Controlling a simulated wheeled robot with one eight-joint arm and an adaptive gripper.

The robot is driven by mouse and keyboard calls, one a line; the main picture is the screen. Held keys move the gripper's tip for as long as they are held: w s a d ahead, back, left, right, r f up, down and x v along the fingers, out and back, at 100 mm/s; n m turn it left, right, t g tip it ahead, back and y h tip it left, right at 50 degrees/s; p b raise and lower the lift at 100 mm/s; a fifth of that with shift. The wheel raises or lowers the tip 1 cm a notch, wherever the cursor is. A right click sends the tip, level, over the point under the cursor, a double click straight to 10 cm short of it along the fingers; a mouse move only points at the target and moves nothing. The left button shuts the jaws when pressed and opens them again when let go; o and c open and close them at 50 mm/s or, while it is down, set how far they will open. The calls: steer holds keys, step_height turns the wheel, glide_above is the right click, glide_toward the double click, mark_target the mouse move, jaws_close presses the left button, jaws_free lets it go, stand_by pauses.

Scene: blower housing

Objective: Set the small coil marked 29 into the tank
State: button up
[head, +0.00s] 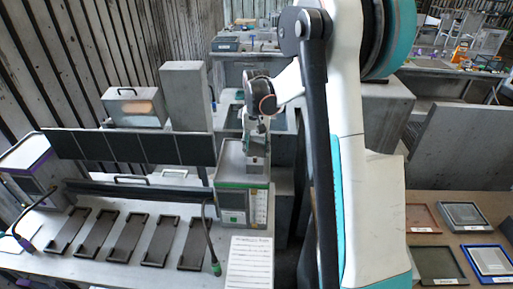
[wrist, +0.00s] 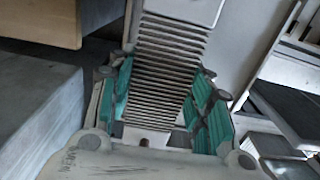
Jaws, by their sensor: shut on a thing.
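My gripper (head: 259,128) is raised in the middle of the head view, in front of the far benches and above a grey box with green trim. In the wrist view my gripper (wrist: 163,108) has its green-padded fingers on both sides of a grey ribbed block (wrist: 170,68), which appears to be the coil, and is shut on it. A pale plate end of the block sticks out beyond the fingers. No number 29 can be read on it. I cannot tell which thing in view is the tank.
The green-trimmed box (head: 232,203) stands at the near bench's right end, beside a printed sheet (head: 250,262). Several dark trays (head: 113,238) lie on that bench. Framed trays (head: 491,260) lie on a wooden table at right. A wooden-faced block (wrist: 45,20) shows at the wrist view's upper left.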

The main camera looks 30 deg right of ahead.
steer(key=shift+f, duration=0.15)
steer(key=shift+f+b, duration=0.35)
steer(key=shift+b, duration=0.15)
steer(key=shift+f+b, duration=0.6)
steer(key=o, duration=1.5)
steer(key=shift+r, duration=0.15)
steer(key=shift+r+p, duration=1.8)
steer(key=shift+r, duration=1.65)
